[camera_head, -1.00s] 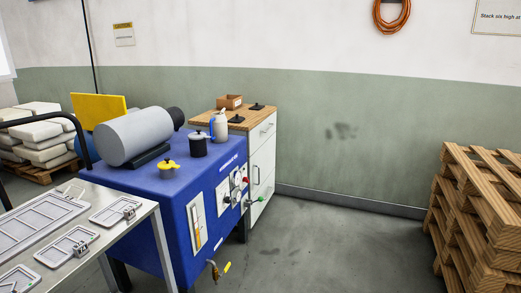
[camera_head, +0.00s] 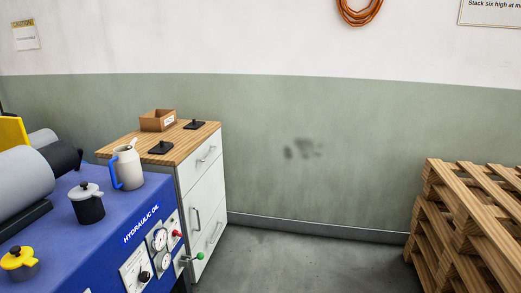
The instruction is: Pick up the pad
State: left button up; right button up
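Two small black flat pieces, each with a short upright knob, lie on the wooden top of the white cabinet; either may be the pad. The nearer black piece (camera_head: 161,148) is at the front left of the top. The farther black piece (camera_head: 194,126) is at the back right. Both lie flat, apart from each other. Neither of my grippers is in view.
The white cabinet (camera_head: 204,185) has drawers facing right. An open cardboard box (camera_head: 158,120) stands on it. The blue hydraulic unit (camera_head: 100,225) blocks the left front, with a jug (camera_head: 127,167) on it. Wooden pallets (camera_head: 465,230) stand right. Floor (camera_head: 310,260) between is clear.

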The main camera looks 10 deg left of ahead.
aim_at(162, 148)
jog(key=i+l+u, duration=0.1)
jog(key=i, duration=1.6)
